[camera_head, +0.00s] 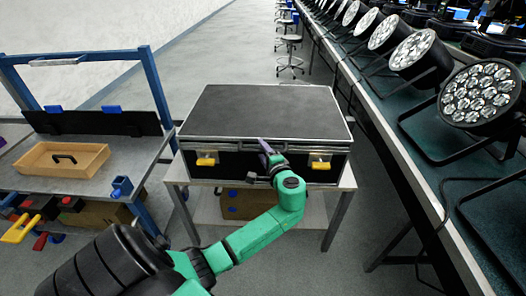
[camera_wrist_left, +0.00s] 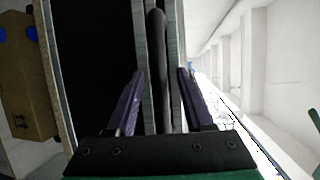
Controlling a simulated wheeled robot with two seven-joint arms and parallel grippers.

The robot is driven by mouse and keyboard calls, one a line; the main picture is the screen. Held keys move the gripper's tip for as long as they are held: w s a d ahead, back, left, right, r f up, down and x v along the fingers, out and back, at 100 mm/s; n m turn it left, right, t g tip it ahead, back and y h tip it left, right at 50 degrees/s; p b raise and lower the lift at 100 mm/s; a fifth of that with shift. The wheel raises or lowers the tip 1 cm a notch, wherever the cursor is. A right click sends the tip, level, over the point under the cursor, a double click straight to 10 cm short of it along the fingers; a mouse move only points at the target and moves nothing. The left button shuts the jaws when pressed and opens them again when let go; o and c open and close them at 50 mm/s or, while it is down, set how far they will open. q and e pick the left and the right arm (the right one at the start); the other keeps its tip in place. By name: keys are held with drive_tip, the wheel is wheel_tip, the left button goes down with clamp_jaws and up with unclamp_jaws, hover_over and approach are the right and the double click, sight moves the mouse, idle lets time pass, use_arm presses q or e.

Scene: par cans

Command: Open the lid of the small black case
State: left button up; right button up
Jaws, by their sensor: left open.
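The black case (camera_head: 262,110) with silver edges stands on a small table in the middle of the head view, its lid shut. Two yellow latches, left (camera_head: 206,160) and right (camera_head: 320,163), show on its front. My left gripper (camera_head: 264,150) is at the middle of the case front, near the lid edge. In the left wrist view the purple fingers of my left gripper (camera_wrist_left: 161,76) are open, one on each side of a black handle-like bar (camera_wrist_left: 157,60) beside silver trim. I cannot tell whether they touch it. My right gripper is not in view.
The small table (camera_head: 178,172) has a cardboard box (camera_head: 245,205) on its lower shelf. A blue-framed workbench (camera_head: 130,150) with a wooden tray (camera_head: 62,160) stands at left. A long table at right carries several par cans (camera_head: 480,95). Grey floor lies between.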

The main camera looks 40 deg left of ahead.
use_arm(q)
clamp_jaws()
drive_tip(key=shift+d, duration=0.1)
idle(1.2)
